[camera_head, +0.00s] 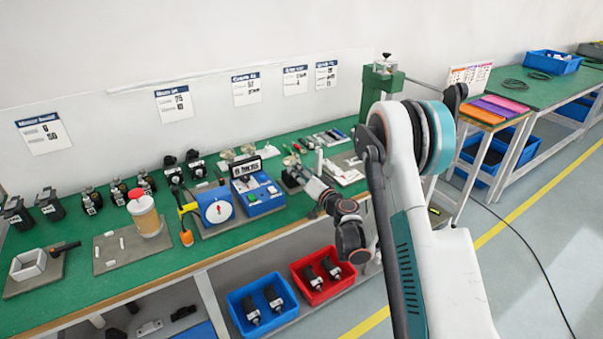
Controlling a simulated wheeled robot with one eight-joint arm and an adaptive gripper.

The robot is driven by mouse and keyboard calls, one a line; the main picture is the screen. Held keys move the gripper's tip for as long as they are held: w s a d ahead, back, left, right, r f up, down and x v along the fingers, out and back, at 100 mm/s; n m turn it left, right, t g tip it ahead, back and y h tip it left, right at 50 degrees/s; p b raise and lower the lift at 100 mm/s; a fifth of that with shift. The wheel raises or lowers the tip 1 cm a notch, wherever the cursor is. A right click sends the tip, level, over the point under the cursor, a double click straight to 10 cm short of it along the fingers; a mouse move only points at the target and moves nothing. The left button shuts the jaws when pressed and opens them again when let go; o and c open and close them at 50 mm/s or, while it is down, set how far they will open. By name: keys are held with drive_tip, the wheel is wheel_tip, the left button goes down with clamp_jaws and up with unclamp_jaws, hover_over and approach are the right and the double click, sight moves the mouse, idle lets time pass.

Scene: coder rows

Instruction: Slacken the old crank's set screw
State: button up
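My arm reaches in from the right and bends down over the green bench. My gripper (304,174) is low over the bench, right of a blue box with buttons (258,193). It points up and left toward a small dark fixture (291,178). The fingers are too small and too crowded by parts to tell open from shut, or whether they hold anything. I cannot make out the old crank or its set screw. Small metal parts (292,160) lie just behind the gripper.
A blue dial unit (215,207) stands left of the button box. A jar with a red lid (144,214) and several black devices stand further left. Below are a blue bin (238,312) and a red bin (338,291). Floor at the right is open, crossed by a cable.

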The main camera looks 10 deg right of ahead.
drive_tip(key=shift+r, duration=0.2)
wheel_tip(320, 180, up, 10)
drive_tip(key=shift+f, duration=0.15)
idle(0.4)
